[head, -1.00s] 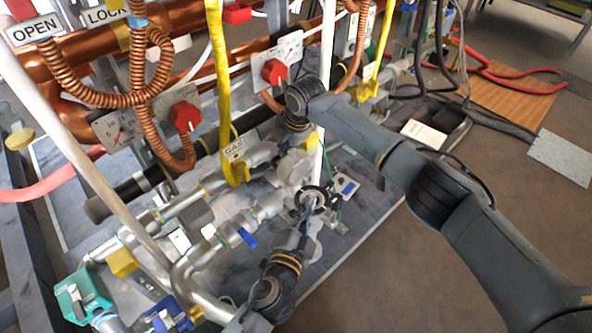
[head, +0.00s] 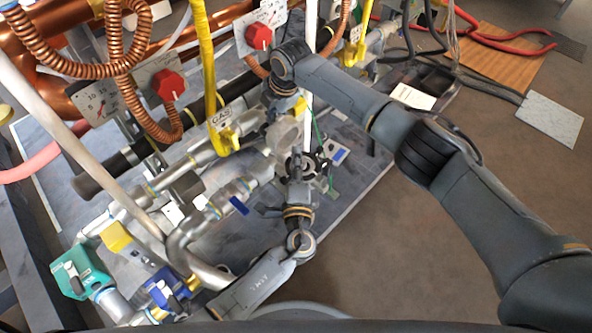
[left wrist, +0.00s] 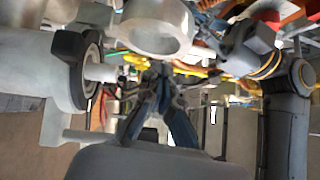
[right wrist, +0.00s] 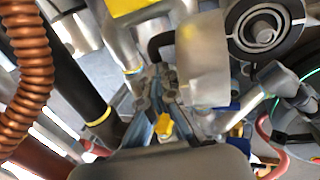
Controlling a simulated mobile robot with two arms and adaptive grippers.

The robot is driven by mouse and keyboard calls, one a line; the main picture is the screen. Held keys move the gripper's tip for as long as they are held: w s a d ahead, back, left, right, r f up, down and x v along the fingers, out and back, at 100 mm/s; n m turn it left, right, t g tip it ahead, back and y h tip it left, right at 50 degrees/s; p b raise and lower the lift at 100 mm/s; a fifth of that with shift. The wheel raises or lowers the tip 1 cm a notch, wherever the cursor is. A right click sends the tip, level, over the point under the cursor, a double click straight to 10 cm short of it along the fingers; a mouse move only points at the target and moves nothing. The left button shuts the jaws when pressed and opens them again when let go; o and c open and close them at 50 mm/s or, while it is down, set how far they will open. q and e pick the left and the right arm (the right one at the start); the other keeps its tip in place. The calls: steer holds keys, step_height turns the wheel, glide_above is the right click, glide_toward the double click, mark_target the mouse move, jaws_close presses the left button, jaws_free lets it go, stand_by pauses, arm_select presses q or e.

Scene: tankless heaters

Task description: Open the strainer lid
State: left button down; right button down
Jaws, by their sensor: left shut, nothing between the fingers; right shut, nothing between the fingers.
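The strainer is a pale grey metal body on the pipework. Its round black-rimmed end (head: 297,165) faces my left gripper in the head view. The rim shows in the left wrist view (left wrist: 72,70) with a silver stub at its middle, and in the right wrist view (right wrist: 265,28) as dark rings. I cannot tell the lid's position clearly. My left gripper (head: 297,180) is shut and empty, close in front of the rim; contact is unclear. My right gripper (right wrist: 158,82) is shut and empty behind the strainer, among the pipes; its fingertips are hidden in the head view.
A yellow gas line (head: 211,75) with a GAS tag and copper coils (head: 85,65) crowd the left. A blue-handled valve (head: 238,206) sits left of my left gripper. A pale grey rod (head: 95,175) slants across the left. The brown floor (head: 350,250) at lower right is clear.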

mark_target(285, 138)
arm_select(q)
steer(key=w, duration=0.1)
steer(key=w+a, duration=0.1)
steer(key=w, duration=0.1)
steer(key=w+a, duration=0.1)
steer(key=w, duration=0.1)
steer(key=shift+r, duration=0.3)
steer(key=shift+w+a, duration=0.4)
